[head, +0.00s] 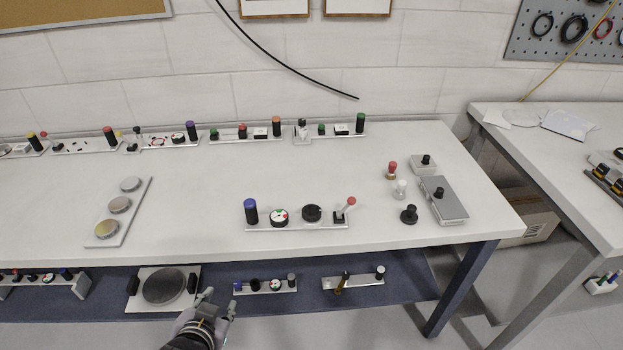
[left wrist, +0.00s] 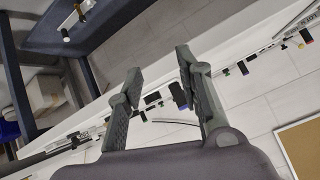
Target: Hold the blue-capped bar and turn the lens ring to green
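A black bar with a blue cap (head: 251,212) stands upright at the left end of a light rail (head: 296,227) near the front of the table. To its right on this rail are a white dial (head: 279,217) with coloured marks, a black round knob (head: 312,213) and a red-tipped lever (head: 349,205). I cannot tell for sure which part is the lens ring. My left gripper (head: 218,303) is in front of the table edge, left of the rail and apart from it. In the left wrist view its fingers (left wrist: 160,62) are spread with nothing between them. My right gripper is not in view.
More rails with capped bars line the table's back; one bar there (head: 191,131) also looks blue-capped. A plate with three discs (head: 120,206) lies at left, grey boxes (head: 445,200) at right. The lower shelf (head: 210,277) holds more fixtures. The table's middle is clear.

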